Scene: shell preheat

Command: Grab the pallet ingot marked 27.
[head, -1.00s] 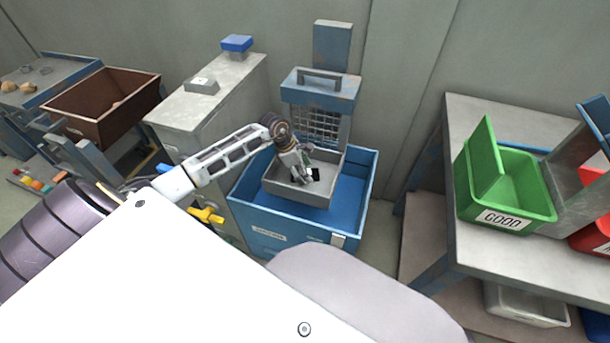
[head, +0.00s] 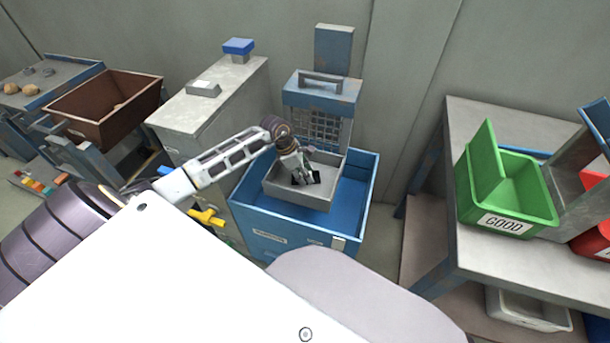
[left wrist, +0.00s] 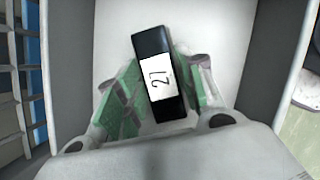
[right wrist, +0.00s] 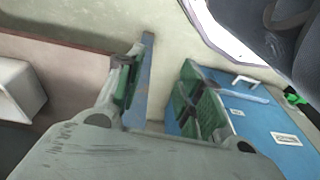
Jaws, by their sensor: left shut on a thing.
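The ingot marked 27 (left wrist: 160,75) is a black bar with a white label, seen in the left wrist view between my left gripper's green-padded fingers. My left gripper (left wrist: 155,90) is shut on it. In the head view my left gripper (head: 302,178) is inside the grey tray (head: 302,200), with the dark ingot at its fingertips. I cannot tell whether the ingot touches the tray floor. My right gripper (right wrist: 158,95) shows in the right wrist view with its fingers apart and nothing between them.
The grey tray sits in a blue bin (head: 359,205) in front of a grille with a blue hood (head: 320,90). A grey cabinet (head: 205,95) stands to the left, a brown box (head: 105,105) beyond it. A green GOOD bin (head: 510,190) stands on the right table (head: 470,120).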

